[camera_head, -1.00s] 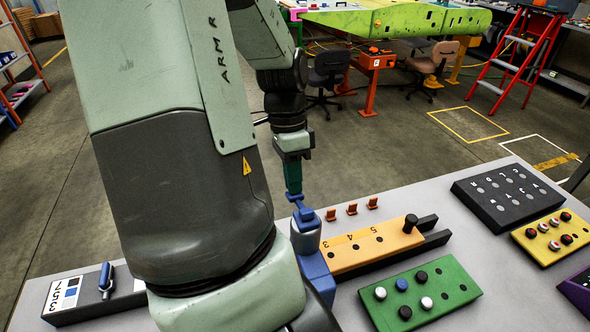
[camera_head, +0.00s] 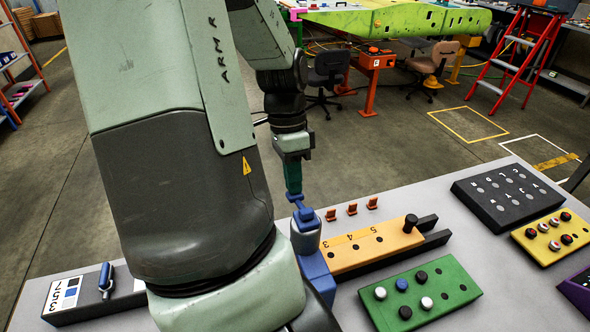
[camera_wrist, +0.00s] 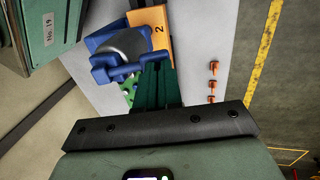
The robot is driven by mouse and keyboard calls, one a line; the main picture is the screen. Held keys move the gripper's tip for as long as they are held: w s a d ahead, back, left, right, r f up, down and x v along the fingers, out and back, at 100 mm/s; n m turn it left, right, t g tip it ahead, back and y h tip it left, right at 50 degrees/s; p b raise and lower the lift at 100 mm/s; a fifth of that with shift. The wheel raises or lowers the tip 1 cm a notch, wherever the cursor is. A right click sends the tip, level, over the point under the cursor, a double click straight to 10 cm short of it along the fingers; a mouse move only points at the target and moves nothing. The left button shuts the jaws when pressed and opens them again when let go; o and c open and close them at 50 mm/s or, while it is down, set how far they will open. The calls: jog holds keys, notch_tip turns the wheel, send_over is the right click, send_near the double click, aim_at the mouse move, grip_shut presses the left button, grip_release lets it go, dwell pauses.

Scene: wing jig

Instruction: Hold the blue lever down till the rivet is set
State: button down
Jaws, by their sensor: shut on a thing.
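The blue lever (camera_head: 304,214) sits on top of a blue press (camera_head: 318,272) with a rounded grey head, at the left end of an orange strip (camera_head: 372,247) marked with numbers. My gripper (camera_head: 294,190) points down with its green fingers shut on the lever. In the wrist view the lever (camera_wrist: 118,70) lies at the tips of my fingers (camera_wrist: 152,85), beside the grey head (camera_wrist: 125,45). My arm hides part of the press in the head view. The rivet under the press cannot be seen.
Three small orange clips (camera_head: 351,209) stand behind the strip. A green block (camera_head: 455,292) with several pegs lies in front of it. A black panel (camera_head: 508,195) and a yellow block (camera_head: 553,238) are at right.

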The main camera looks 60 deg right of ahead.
jog(key=shift+a+f, duration=0.15)
dwell(0.7)
jog(key=w+d+v, duration=0.1)
jog(key=v, duration=1.3)
jog(key=w+a+r+n+t+h, duration=0.1)
jog(key=w+a+r+n+t, duration=0.1)
jog(key=w+a+n, duration=0.55)
jog(key=w+a+r+n+t, duration=0.1)
jog(key=w+a+r+n, duration=0.3)
jog(key=a, duration=0.6)
jog(key=s+a+n+t, duration=0.2)
jog(key=s+a+n, duration=0.2)
jog(key=a+n, duration=0.4)
jog(key=s+a+r+n+t+h, duration=0.1)
jog(key=s+a+n+t, duration=0.1)
jog(key=a+n, duration=0.6)
jog(key=shift+s+a+r+t, duration=0.25)
jog(key=shift+s+a+t, duration=0.15)
jog(key=shift+s+a, duration=0.45)
